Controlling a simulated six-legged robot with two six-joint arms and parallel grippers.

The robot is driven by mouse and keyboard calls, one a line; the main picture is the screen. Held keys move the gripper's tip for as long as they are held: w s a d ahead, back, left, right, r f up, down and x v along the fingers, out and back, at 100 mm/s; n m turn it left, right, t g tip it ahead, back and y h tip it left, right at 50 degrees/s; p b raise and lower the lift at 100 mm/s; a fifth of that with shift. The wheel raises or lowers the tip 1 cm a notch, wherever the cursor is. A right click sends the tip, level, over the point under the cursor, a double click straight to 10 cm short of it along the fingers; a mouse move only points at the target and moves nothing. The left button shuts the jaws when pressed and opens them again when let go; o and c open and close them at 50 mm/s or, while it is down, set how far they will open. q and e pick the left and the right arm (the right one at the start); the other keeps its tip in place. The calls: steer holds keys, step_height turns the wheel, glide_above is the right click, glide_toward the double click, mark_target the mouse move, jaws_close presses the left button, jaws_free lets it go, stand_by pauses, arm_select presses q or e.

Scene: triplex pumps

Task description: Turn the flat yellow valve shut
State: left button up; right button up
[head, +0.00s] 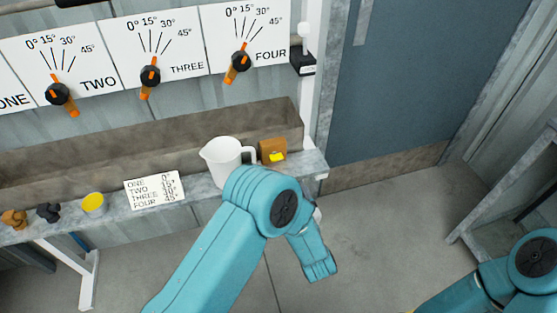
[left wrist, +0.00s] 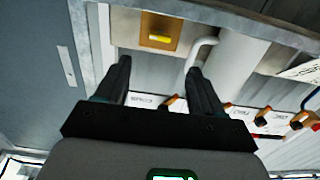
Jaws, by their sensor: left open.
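A round yellow disc (head: 93,202) lies on the front ledge at the left in the head view. A brown-orange block with a flat yellow piece (head: 277,157) stands at the ledge's right end. I cannot tell for sure which is the flat yellow valve. The yellow piece (left wrist: 160,39) also shows in the left wrist view, just beyond my left gripper. My left gripper (left wrist: 158,75) is open and empty, its fingers apart from the block. In the head view it is hidden behind my left arm. My right gripper is out of view.
A white pitcher (head: 227,160) stands left of the block, close to my left arm. A card (head: 154,190), a black knob (head: 48,211) and an orange knob (head: 15,219) lie along the ledge. Dial panels with orange-tipped levers (head: 149,77) hang behind. Floor right of the ledge is clear.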

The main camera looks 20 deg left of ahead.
mark_target(277, 160)
arm_select(q)
steer(key=x, duration=1.2)
steer(key=c, duration=1.1)
